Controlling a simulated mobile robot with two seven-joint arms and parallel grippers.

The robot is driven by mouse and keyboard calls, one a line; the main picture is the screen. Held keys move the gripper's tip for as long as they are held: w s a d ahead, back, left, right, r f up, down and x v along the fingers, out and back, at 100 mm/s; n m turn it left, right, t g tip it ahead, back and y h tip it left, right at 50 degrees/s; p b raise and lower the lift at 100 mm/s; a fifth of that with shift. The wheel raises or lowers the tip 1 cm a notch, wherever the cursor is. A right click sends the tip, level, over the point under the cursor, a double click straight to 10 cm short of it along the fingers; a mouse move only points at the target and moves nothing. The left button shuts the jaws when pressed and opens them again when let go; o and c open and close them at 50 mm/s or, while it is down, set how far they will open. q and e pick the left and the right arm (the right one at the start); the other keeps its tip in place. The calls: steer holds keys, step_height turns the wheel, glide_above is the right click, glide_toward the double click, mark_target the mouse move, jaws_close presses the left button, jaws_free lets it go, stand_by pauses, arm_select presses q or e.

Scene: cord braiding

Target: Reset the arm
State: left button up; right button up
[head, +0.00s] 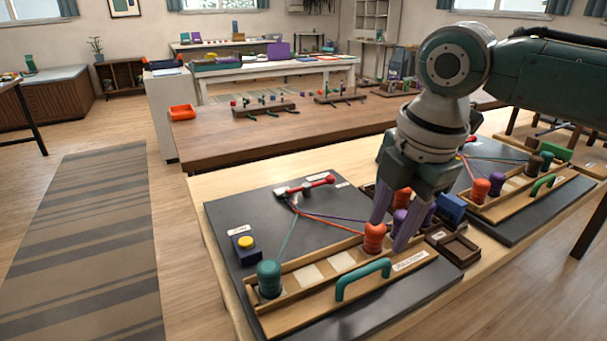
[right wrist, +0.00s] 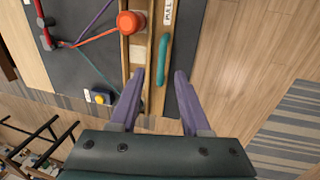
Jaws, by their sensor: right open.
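My right gripper (head: 389,236) comes in from the upper right in the head view, its two purple fingers apart and pointing down over the near braiding board (head: 226,222). An orange-red bobbin (head: 374,238) stands upright on the wooden rail close by the fingers. In the right wrist view the gripper (right wrist: 160,75) is open, with nothing between its fingertips; the teal handle (right wrist: 163,55) and orange bobbin (right wrist: 130,22) lie beyond. A teal bobbin (head: 268,279) stands at the rail's left end. My left gripper is not in view.
A red clamp (head: 318,184) gathers teal, orange and purple cords at the board's back. A yellow button (head: 245,242) sits at its left. A second board with bobbins (head: 480,190) and a small wooden tray (head: 455,249) lie to the right.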

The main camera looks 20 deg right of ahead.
steer(key=shift+s+r, duration=0.25)
steer(key=shift+r, duration=0.95)
